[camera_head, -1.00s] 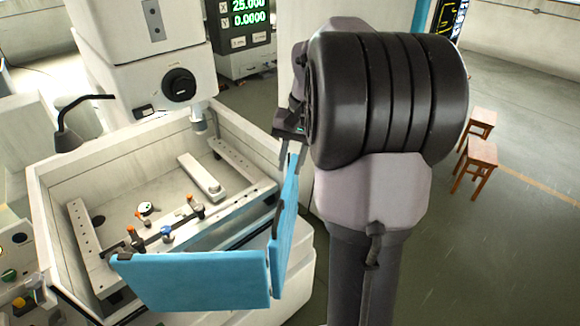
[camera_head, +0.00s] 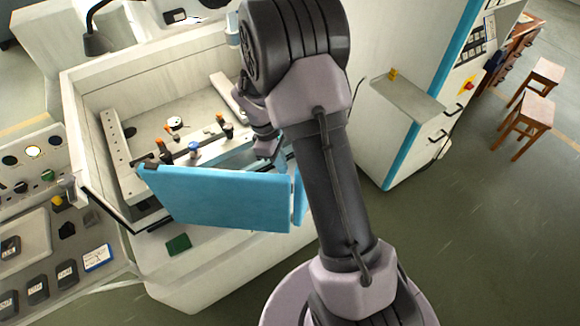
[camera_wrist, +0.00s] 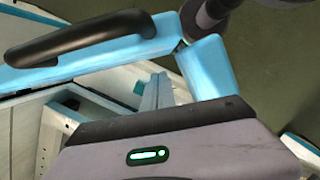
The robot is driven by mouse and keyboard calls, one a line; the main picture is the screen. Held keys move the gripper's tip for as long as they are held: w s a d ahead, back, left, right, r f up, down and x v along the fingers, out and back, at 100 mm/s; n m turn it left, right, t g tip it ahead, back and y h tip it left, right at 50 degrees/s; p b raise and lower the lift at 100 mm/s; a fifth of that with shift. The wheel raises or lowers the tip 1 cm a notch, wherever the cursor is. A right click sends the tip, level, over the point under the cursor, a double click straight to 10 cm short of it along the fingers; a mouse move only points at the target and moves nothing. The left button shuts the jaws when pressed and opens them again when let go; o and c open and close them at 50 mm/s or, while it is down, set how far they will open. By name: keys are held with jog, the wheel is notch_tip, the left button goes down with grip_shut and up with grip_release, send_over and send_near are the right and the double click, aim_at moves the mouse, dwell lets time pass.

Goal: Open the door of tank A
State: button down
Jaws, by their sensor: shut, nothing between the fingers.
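The tank (camera_head: 85,100) is a pale open-topped box at the left in the head view. Its blue door has two panels meeting at an angle: a wide front panel (camera_head: 225,200) and a narrower one mostly hidden behind my arm. The door stands partly out from the tank, with a gap behind its right part. In the wrist view, a black handle (camera_wrist: 80,38) is on one blue panel, and the other panel (camera_wrist: 208,68) angles away at right. My gripper (camera_head: 266,150) is shut and empty, just behind the front panel's top right edge; contact is unclear.
Clamps and rails (camera_head: 195,150) lie inside the tank. A control panel (camera_head: 30,170) stands at the left. Two wooden stools (camera_head: 525,122) stand on open floor at the right.

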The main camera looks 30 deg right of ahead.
jog(key=shift+s+d, duration=0.8)
jog(key=shift+s, duration=0.15)
